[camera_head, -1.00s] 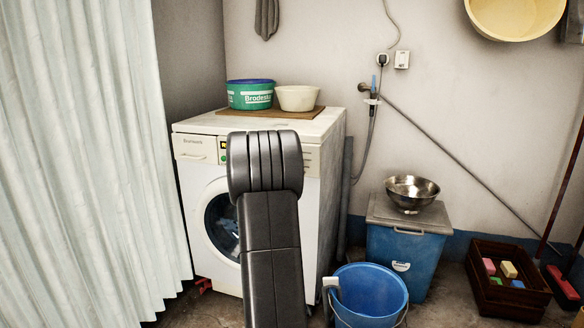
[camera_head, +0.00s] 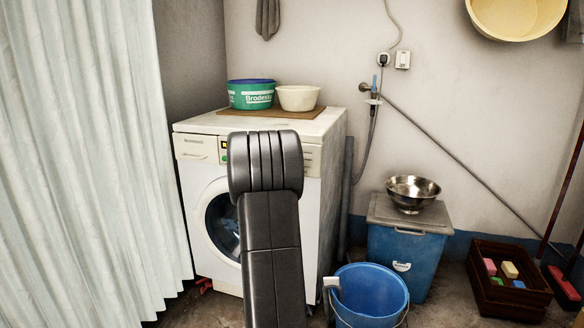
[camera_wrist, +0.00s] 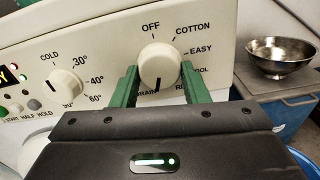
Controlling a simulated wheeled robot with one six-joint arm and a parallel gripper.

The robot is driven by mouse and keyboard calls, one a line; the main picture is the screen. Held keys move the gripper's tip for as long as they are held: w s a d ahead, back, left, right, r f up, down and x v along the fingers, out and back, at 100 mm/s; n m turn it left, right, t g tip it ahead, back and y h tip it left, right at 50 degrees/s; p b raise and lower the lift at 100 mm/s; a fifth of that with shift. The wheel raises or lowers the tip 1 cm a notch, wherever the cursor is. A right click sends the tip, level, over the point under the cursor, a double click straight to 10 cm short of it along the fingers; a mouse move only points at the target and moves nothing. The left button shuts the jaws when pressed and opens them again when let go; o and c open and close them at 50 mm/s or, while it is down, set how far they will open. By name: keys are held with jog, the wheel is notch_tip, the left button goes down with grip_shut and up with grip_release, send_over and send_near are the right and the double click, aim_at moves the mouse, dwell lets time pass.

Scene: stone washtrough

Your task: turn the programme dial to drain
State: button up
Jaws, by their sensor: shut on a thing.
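The programme dial (camera_wrist: 159,62) is a round white knob on the washing machine's front panel, in the wrist view. Its dark mark points down, close to the right end of the partly hidden DRAIN label (camera_wrist: 147,93). OFF stands above the knob, COTTON and EASY to its right. My gripper (camera_wrist: 160,72) has its two green fingers on either side of the knob and is shut on it. In the head view my dark arm covers the dial and the gripper; the washing machine (camera_head: 325,200) stands behind it.
A smaller temperature dial (camera_wrist: 64,88) and lit buttons sit left of the programme dial. Tubs stand on the machine's top. A blue bucket (camera_head: 370,295) and a blue box (camera_head: 400,262) with a steel bowl (camera_head: 412,190) stand to the right; a curtain (camera_head: 85,150) hangs at left.

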jog(key=shift+r, duration=0.15)
jog(key=o, duration=1)
jog(key=p+v, duration=0.1)
jog(key=v, duration=1.2)
jog(key=shift+s+a, duration=0.2)
jog(key=shift+s, duration=0.15)
jog(key=b+x, duration=0.1)
jog(key=x, duration=1.2)
jog(key=shift+w+d, duration=0.2)
jog(key=shift+w, duration=0.15)
